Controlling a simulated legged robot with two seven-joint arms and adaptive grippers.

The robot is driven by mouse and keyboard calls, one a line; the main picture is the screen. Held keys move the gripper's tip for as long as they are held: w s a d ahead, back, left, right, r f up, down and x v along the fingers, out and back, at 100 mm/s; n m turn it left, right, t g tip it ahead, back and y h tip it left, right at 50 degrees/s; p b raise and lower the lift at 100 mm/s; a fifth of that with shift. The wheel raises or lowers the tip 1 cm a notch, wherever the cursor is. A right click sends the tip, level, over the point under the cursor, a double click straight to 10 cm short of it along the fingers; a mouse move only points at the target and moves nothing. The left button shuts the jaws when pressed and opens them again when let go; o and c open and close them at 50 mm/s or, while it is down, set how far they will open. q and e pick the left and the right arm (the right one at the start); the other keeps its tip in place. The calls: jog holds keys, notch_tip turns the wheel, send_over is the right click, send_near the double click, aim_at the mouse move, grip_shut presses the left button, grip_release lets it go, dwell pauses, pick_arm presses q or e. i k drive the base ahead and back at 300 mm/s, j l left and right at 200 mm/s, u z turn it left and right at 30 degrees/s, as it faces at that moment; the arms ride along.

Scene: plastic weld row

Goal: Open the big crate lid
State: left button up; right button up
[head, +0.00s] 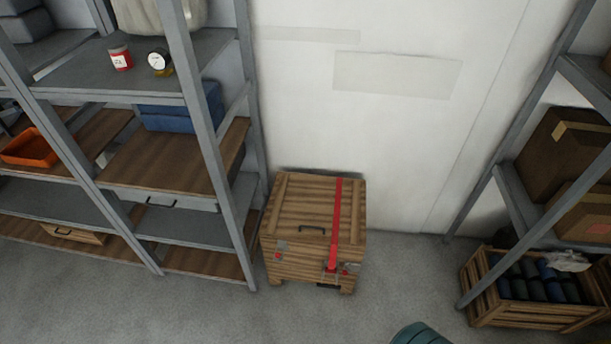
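The big wooden crate (305,265) stands on the floor against the white wall, just right of the left shelving. Its slatted lid (300,205) lies flat on top and looks shut. A dark handle (312,229) sits near the lid's front edge. A red strap (338,215) runs over the right part of the lid and down the front to a buckle or latch (331,267). A small metal latch (281,245) shows at the front left. Neither of my grippers is in view.
A grey metal shelving unit (215,150) stands close on the crate's left. On the right, another rack (513,190) holds cardboard boxes, with an open wooden crate of rolls (500,318) below. A teal rounded object (420,334) shows at the bottom edge. The grey floor (400,285) between is clear.

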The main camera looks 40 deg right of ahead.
aim_at(303, 207)
jog(key=z, duration=1.3)
